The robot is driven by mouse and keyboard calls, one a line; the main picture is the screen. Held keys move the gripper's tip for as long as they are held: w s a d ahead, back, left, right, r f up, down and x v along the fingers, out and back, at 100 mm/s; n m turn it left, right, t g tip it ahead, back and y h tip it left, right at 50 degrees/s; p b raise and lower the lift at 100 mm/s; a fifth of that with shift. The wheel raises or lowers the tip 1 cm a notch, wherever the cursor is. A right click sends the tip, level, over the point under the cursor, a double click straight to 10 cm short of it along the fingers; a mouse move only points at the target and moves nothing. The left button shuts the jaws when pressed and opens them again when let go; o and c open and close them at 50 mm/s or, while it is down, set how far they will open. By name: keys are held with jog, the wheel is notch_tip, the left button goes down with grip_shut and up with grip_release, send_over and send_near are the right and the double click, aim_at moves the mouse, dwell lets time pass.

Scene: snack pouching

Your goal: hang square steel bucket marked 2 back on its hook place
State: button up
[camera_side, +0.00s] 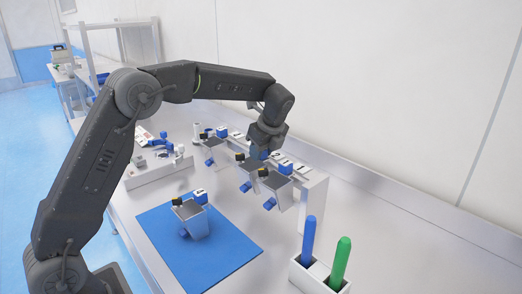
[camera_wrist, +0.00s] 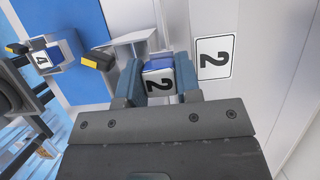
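The square steel bucket marked 2 (camera_side: 249,173) is at the hook rail in the side view, between two other hanging buckets. Its blue block with a white "2" label (camera_wrist: 159,82) sits between my fingers in the wrist view. My gripper (camera_side: 260,152) points down and is shut on this block, a finger against each side. Part of the bucket's grey rim (camera_wrist: 134,40) shows beyond the fingers. The plate marked 2 (camera_wrist: 214,57) on the rail lies just right of the block. Whether the bucket bears on its hook is hidden.
The bucket marked 4 (camera_wrist: 42,60) stands on the blue mat (camera_side: 235,258). A bucket (camera_side: 279,187) hangs by the plate marked 1 (camera_side: 302,168), close to bucket 2. Another bucket (camera_side: 211,152) hangs farther back. A holder with blue and green sticks (camera_side: 340,262) stands in front.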

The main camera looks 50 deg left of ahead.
jog(key=o, duration=0.5)
jog(key=shift+r, duration=0.1)
jog(key=v, duration=1.3)
jog(key=shift+d+r, duration=0.2)
jog(key=shift+r, duration=0.1)
